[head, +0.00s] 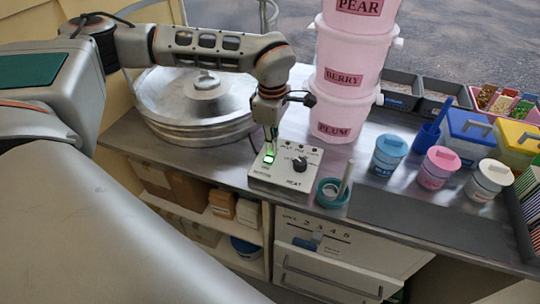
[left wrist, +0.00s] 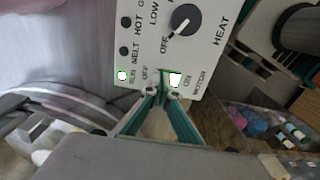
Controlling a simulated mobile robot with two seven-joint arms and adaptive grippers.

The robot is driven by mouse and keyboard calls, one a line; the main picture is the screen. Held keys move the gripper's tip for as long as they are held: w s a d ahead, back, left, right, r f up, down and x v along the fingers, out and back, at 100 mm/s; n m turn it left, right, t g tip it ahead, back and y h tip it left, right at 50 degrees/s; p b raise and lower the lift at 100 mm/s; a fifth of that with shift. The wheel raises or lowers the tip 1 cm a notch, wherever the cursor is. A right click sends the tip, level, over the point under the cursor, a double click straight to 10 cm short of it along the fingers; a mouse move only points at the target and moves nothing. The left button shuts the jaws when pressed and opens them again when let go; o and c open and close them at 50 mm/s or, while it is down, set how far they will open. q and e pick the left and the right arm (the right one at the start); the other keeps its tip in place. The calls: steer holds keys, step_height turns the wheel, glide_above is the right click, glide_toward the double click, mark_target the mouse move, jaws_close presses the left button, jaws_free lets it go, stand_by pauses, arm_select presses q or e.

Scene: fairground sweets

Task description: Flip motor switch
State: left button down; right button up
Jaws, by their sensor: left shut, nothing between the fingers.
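The grey control box (head: 285,172) stands on the counter's front part, with a dark heat knob (head: 300,163) on its top. Its motor switch (head: 269,159) glows green at the box's left side. In the left wrist view the motor switch (left wrist: 175,79) shows a bright lit part on the ON side, and the RUN lamp (left wrist: 122,76) is lit green. My left gripper (head: 271,146) points down right at the switch, shut and empty. Its fingertips (left wrist: 163,92) partly cover the switch; I cannot tell whether they touch it. My right gripper is not in view.
A round metal pan (head: 195,105) stands left of the box. Stacked pink tubs (head: 343,115) rise behind it. Blue (head: 389,156), pink (head: 438,168) and white (head: 489,180) jars stand further right.

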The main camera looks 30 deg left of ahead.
arm_select(q)
steer(key=shift+f, duration=0.15)
step_height(320, 180, up, 5)
steer(key=p, duration=0.4)
steer(key=shift+r, duration=1.05)
